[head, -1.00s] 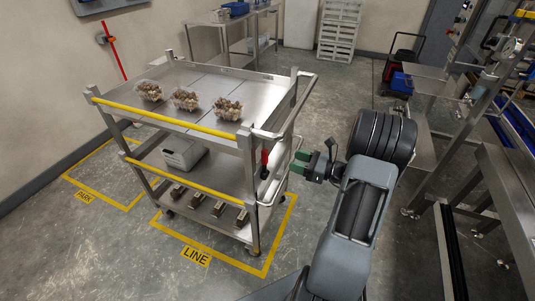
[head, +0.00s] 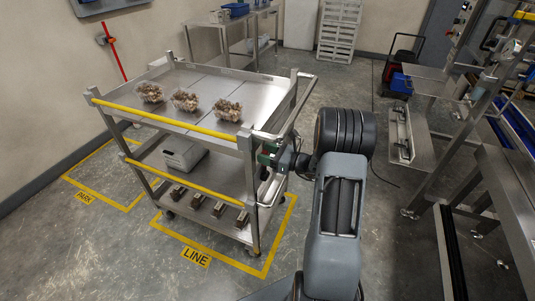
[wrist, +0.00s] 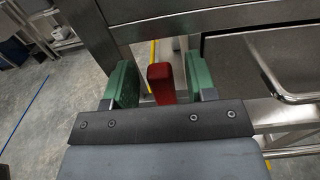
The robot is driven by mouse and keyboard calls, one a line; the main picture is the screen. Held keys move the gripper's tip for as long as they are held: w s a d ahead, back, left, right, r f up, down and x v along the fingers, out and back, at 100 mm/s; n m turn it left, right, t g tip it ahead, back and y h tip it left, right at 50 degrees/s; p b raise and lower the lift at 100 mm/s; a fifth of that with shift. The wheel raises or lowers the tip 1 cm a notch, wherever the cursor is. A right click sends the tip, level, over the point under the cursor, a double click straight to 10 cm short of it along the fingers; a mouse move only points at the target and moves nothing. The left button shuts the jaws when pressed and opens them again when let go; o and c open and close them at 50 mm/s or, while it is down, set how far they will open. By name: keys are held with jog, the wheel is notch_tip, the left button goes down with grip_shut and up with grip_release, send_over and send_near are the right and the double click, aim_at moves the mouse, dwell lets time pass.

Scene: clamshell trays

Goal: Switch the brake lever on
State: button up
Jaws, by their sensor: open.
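The brake lever (wrist: 160,84) has a red grip and shows in the wrist view, between the two green fingers of my gripper (wrist: 161,76). A gap shows on each side of it, so the open fingers are around it and seem not to touch it. In the head view my gripper (head: 268,154) is at the right end of the steel cart (head: 222,79), below its handle. There the lever is mostly hidden by my gripper.
The cart's handle rail (wrist: 290,97) is close to the right of my gripper in the wrist view. Clear trays of mushrooms (head: 185,101) stand on the cart top. A steel frame (head: 455,170) stands to the right, with open floor between.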

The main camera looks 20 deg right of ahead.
jog(key=shift+c, duration=0.5)
grip_shut()
jog(key=shift+d, duration=0.1)
